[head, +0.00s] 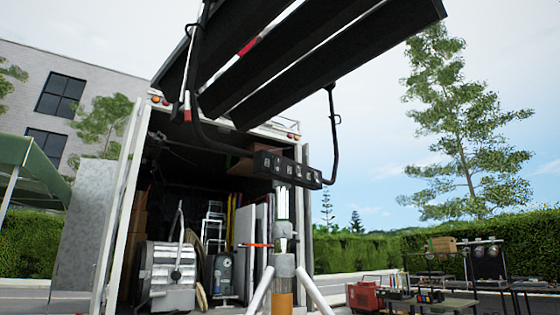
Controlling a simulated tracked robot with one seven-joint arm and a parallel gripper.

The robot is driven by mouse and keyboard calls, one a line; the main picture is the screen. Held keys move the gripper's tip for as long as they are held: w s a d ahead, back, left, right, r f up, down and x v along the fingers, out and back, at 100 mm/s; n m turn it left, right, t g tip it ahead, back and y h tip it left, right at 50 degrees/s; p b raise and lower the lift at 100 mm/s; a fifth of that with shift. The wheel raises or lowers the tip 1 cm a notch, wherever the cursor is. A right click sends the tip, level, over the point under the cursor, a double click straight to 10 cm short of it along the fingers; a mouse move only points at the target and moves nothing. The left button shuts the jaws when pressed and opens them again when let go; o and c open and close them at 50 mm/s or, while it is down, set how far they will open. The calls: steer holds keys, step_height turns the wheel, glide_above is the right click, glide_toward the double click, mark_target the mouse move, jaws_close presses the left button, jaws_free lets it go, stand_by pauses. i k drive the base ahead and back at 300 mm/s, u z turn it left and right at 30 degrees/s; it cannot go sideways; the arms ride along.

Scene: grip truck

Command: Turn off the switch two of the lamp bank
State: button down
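The lamp bank (310,62) is a set of long black panels that hangs overhead and slants up to the right. Below it, a black switch box (287,168) carries a row of several small pale switches on its front. The second switch from the left (279,164) is too small for me to tell its position or read a label. The box sits at the top of a grey stand (284,235) with splayed legs. My gripper is not in view.
An open truck (125,205) stands behind, with a silver lamp (167,275) and other gear inside. Tables (445,303) with a red case (362,297) and equipment stand at the right. The stand's legs spread at the bottom centre.

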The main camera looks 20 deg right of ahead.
mark_target(298, 169)
steer(key=u, duration=0.55)
steer(key=k, duration=0.85)
steer(key=z, duration=0.7)
steer(key=i, duration=1)
